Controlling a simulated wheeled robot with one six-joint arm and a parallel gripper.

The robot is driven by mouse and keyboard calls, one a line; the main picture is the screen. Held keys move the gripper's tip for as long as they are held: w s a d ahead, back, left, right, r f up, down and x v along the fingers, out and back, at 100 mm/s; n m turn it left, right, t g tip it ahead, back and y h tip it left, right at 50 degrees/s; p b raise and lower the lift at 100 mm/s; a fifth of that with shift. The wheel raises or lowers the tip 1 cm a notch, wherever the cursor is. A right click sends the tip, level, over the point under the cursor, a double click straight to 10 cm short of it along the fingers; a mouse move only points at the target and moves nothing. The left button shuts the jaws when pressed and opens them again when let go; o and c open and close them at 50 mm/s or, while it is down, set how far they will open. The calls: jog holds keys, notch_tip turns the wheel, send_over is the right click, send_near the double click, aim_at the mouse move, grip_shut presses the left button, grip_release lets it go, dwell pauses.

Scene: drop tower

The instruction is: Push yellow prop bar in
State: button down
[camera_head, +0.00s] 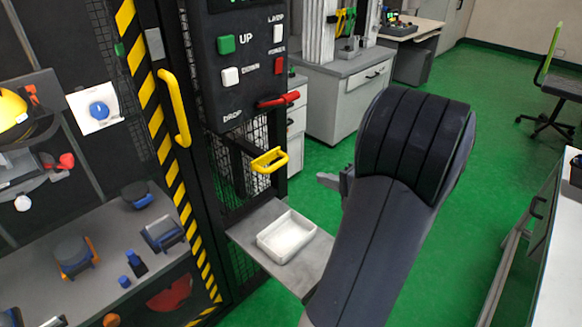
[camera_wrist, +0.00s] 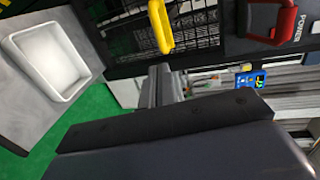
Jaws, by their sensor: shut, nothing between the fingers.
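The yellow prop bar (camera_head: 270,160) is a small loop-shaped handle sticking out of the black tower frame below the control panel, above the small shelf. In the wrist view the yellow bar (camera_wrist: 161,26) shows at the top centre. My gripper (camera_head: 328,181) is shut and empty, to the right of the bar and slightly lower in the picture, with a visible gap between them. In the wrist view my gripper's fingers (camera_wrist: 160,84) point up towards the bar and lie just below it. My dark arm hides part of my gripper in the head view.
A white tray (camera_head: 286,240) sits on the grey shelf (camera_head: 242,233) below the bar. A red lever (camera_head: 278,100) juts out above it. A yellow door handle (camera_head: 174,108) is on the striped door edge to the left. Green floor lies open behind my arm.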

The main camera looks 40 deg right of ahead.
send_near(271, 155)
notch_tip(271, 155, down, 2)
jog(key=w, duration=0.2)
jog(key=shift+a+f+p, duration=0.1)
jog(key=shift+a+p, duration=0.05)
jog(key=shift+p, duration=0.15)
jog(key=b+x, duration=0.1)
jog(key=x, duration=0.1)
jog(key=b+x, duration=0.2)
jog(key=r+b+x, duration=0.1)
jog(key=b+x, duration=0.1)
jog(key=shift+w, duration=0.1)
jog(key=shift+w+r, duration=0.1)
jog(key=shift+w, duration=0.1)
jog(key=shift+r, duration=0.15)
